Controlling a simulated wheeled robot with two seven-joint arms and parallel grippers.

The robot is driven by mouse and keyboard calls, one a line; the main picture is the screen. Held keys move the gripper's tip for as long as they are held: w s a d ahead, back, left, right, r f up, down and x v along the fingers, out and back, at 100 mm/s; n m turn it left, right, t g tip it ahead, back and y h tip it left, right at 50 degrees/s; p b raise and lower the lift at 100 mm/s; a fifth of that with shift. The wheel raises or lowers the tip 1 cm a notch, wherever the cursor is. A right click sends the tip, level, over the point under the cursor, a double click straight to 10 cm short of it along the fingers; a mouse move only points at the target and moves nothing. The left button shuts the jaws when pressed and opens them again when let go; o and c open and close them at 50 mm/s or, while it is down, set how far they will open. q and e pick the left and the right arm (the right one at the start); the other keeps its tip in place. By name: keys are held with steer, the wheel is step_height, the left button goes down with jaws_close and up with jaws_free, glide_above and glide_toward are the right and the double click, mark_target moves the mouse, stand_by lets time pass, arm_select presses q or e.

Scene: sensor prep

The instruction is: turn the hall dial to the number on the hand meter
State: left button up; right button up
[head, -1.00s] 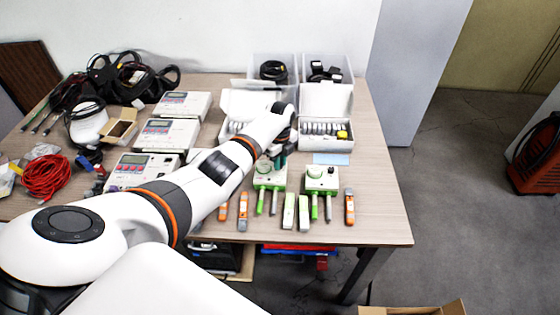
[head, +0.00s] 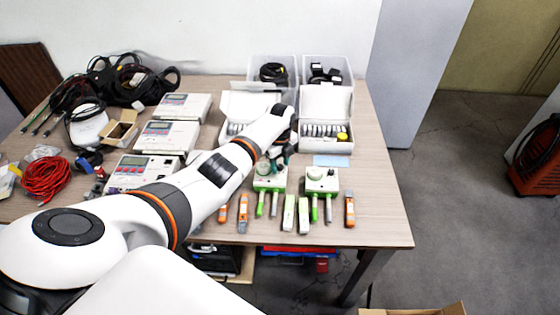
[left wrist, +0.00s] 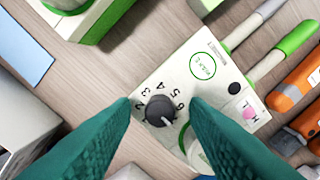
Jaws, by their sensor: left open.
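My left gripper (head: 276,162) is over the left green-and-white dial box (head: 270,181). In the left wrist view its teal fingers (left wrist: 160,105) are open, one on each side of a dark round knob (left wrist: 159,110). I cannot tell whether they touch it. Digits run around the knob on the white box face (left wrist: 200,75), and its white pointer mark points to the lower right. A second dial box (head: 321,181) stands to the right, with a dark knob on top. Orange-and-grey hand-held devices (head: 243,212) (head: 350,207) lie near the front edge; their readings are illegible. My right gripper is not seen.
White bench meters (head: 168,135) stand at the left, near a red cable coil (head: 47,178). Open white cases (head: 325,103) stand behind, with a blue sheet (head: 331,160) in front. The right table corner is clear.

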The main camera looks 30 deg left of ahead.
mark_target(280, 166)
arm_select(q)
step_height(280, 166, up, 12)
steer(key=shift+p, duration=0.3)
stand_by(0.5)
